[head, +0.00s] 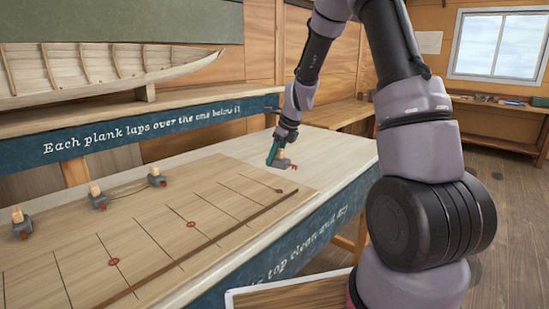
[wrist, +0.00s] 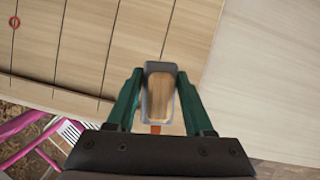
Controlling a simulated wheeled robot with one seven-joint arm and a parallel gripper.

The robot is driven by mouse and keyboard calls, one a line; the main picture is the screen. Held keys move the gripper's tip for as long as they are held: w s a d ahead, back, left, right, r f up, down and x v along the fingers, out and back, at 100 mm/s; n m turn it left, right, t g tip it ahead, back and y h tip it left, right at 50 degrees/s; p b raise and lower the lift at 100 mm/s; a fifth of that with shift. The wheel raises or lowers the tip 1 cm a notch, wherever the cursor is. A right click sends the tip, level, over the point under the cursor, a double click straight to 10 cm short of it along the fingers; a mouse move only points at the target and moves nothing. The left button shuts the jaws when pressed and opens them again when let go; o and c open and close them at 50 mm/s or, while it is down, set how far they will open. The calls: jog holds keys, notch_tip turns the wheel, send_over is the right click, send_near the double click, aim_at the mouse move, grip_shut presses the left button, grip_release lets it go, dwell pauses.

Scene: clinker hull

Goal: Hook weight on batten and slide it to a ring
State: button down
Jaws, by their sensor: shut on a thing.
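My gripper (head: 276,152) has green fingers and is above the far right end of the ruled board (head: 150,250). It is shut on a grey weight (head: 284,163) with a small red-orange part at its end. In the wrist view the weight (wrist: 149,68), with a wooden top, sits between the fingers (wrist: 160,98). It appears to be above the surface. Three similar weights (head: 20,229), (head: 99,201), (head: 157,180) stand along the board's back. Red rings (head: 114,261), (head: 191,224) mark the board; one shows in the wrist view (wrist: 14,22). A thin strip (head: 130,188) lies near the weights; I cannot tell whether it is the batten.
A dark strip (head: 215,237) runs along the board's front edge. Behind the bench stand a lettered blue rail (head: 150,133) and a plank hull model (head: 95,75). A pink-legged stool (wrist: 35,125) is beyond the bench edge. The board's middle is clear.

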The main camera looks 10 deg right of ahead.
jog(key=shift+s+a+m+h, duration=0.15)
jog(key=shift+m+h, duration=0.15)
jog(key=shift+m, duration=0.5)
jog(key=shift+f+t, duration=0.15)
jog(key=shift+t, duration=0.15)
jog(key=shift+f, duration=3.65)
jog(key=shift+a+f, duration=0.1)
jog(key=shift+f, duration=0.4)
jog(key=shift+w+a, duration=0.7)
jog(key=shift+w, duration=0.35)
jog(key=shift+w+a, duration=0.7)
jog(key=shift+w, duration=0.35)
jog(key=shift+f, duration=0.1)
jog(key=shift+c, duration=1)
grip_release()
